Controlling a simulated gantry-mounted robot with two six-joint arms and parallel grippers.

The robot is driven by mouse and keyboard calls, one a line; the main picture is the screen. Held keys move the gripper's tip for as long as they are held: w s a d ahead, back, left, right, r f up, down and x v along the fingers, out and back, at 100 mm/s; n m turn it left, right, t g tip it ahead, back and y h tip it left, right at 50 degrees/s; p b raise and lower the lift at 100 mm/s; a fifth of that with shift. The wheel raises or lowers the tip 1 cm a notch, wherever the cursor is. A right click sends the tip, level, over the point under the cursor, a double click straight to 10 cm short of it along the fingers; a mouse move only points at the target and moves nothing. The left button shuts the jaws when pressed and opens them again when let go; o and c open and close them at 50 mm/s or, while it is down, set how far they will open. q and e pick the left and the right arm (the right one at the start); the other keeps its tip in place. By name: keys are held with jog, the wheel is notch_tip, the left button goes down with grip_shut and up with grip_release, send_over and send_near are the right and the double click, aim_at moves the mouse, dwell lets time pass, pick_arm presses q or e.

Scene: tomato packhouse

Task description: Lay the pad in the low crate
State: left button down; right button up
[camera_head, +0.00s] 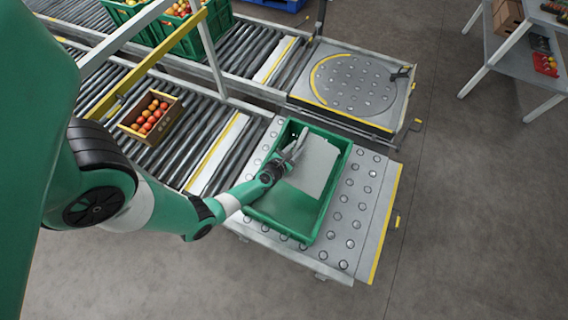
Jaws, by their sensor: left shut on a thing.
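The low crate (315,228) is green and stands on the ball-studded transfer table. The pad (318,165) is a flat light-grey sheet over the far half of the crate. My left gripper (297,146) is shut on the pad near its far left edge. The near half of the crate's green floor is bare. I cannot tell whether the pad touches the crate floor. My right gripper is not in view.
The transfer table (357,225) has free room right of the crate. A wooden box of tomatoes (131,132) sits on the roller conveyor at left. Taller green crates (187,45) stand behind it. A turntable (355,84) lies beyond.

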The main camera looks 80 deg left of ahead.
pick_arm(q)
jog(key=s+d+f+b, duration=0.2)
jog(key=s+f+b, duration=0.2)
jog(key=f+b, duration=0.1)
jog(key=s+d+f+b, duration=0.2)
jog(key=s+f+b, duration=0.2)
jog(key=f+b, duration=0.2)
jog(key=shift+d+f, duration=0.25)
jog(key=shift+f, duration=0.4)
jog(key=c, duration=0.6)
grip_release()
jog(key=shift+r, duration=0.1)
